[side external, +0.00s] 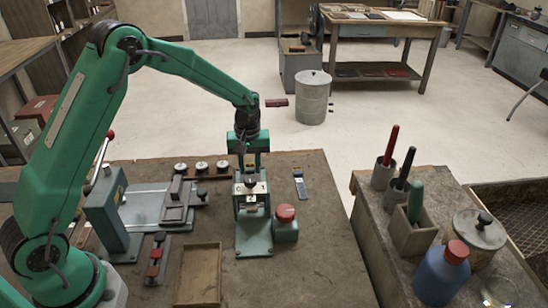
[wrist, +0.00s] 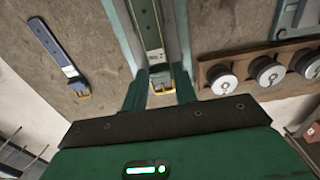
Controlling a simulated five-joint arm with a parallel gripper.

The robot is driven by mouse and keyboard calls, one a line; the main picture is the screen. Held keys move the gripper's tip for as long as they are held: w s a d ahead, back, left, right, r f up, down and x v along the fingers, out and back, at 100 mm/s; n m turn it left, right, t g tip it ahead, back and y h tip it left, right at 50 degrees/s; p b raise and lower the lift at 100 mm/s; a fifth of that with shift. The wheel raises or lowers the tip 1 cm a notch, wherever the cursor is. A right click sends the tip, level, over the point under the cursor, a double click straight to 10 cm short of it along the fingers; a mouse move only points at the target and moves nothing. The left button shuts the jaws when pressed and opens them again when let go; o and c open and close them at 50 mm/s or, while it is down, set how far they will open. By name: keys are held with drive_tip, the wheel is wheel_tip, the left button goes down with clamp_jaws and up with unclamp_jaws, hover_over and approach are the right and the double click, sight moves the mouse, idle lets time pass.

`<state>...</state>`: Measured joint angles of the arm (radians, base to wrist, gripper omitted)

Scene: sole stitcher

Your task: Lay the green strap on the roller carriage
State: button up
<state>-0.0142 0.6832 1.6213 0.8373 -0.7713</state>
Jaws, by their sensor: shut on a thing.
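My gripper (wrist: 163,88) is shut on the green strap (wrist: 152,38), close to its yellow buckle (wrist: 158,91). The strap runs away from the fingers, with a white label on it, above a grey channel with green edges. In the side view my gripper (side external: 249,166) points down over the rear of a small green-based fixture (side external: 254,238) with a metal clamp-like top. The strap is hardly visible there. I cannot tell whether the strap touches the fixture. I cannot tell for certain which part is the roller carriage; a grey plated slide (side external: 150,204) stands left of the fixture.
A blue strap (side external: 299,186) lies on the bench to the right of the fixture. A red button box (side external: 286,230) stands against the fixture. A row of metal knobs on a wooden strip (side external: 202,175) is at the back left. An empty wooden tray (side external: 199,274) lies in front.

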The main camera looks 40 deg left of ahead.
sight(250, 169)
drive_tip(key=shift+f, duration=0.25)
drive_tip(key=o, duration=1)
drive_tip(key=shift+c, duration=0.2)
drive_tip(key=shift+r, duration=0.1)
wheel_tip(250, 169, up, 12)
idle(0.6)
